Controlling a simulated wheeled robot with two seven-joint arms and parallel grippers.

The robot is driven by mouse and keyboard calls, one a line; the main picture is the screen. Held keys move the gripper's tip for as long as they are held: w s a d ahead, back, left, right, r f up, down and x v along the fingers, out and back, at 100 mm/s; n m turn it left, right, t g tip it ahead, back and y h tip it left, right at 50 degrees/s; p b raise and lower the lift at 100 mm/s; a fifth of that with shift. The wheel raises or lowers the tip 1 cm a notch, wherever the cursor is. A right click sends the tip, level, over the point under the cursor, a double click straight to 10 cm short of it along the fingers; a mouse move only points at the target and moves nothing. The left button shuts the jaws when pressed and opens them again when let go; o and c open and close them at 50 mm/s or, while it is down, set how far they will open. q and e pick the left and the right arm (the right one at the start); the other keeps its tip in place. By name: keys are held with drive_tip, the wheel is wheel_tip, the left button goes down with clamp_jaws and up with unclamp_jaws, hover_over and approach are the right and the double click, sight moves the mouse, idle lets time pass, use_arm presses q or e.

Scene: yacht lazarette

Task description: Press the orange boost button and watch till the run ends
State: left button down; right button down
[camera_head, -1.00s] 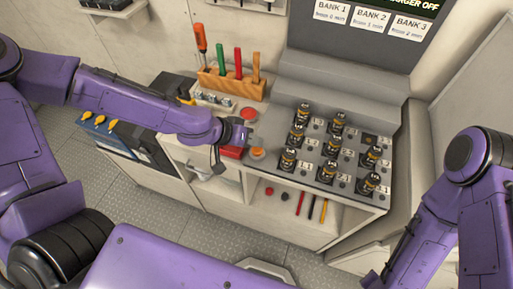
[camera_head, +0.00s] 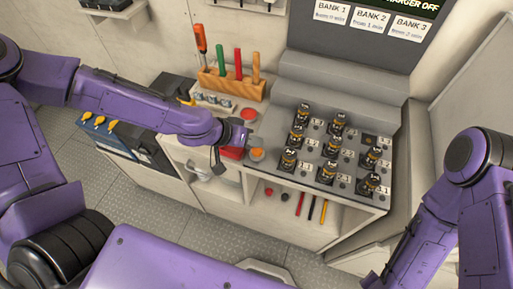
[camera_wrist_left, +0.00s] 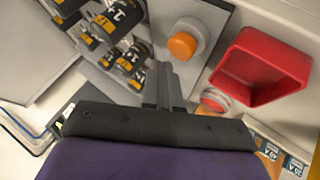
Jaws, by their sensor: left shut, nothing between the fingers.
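The orange boost button (camera_head: 257,154) sits on a grey base at the front left of the battery bench. In the left wrist view the orange button (camera_wrist_left: 182,45) stands clear of the fingers, with its whole cap showing. My left gripper (camera_head: 243,148) is shut and empty, just left of the button in the head view. Its closed fingers show in the left wrist view (camera_wrist_left: 163,78). I cannot tell whether they touch anything. The display (camera_head: 420,6) at the top right ends in "RGER OFF". My right gripper is out of view; only its arm shows.
Several black-and-yellow cells (camera_head: 331,145) stand in the grey rack, right of the button. A red tray (camera_wrist_left: 262,65) and a red round button (camera_wrist_left: 215,98) are close to the left gripper. A wooden holder (camera_head: 232,84) with coloured-handled tools stands behind.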

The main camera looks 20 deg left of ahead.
sight(254, 150)
use_arm(q)
drive_tip(key=shift+f, duration=0.15)
idle(0.4)
drive_tip(key=shift+f+b, duration=0.3)
drive_tip(key=shift+b, duration=0.05)
drive_tip(key=shift+f+b, duration=0.4)
drive_tip(key=shift+f, duration=0.05)
idle(0.6)
drive_tip(key=shift+r+p, duration=0.9)
wheel_tip(254, 150, up, 5)
drive_tip(key=p, duration=0.5)
drive_tip(key=shift+r, duration=0.1)
drive_tip(key=shift+f, duration=0.2)
idle(0.3)
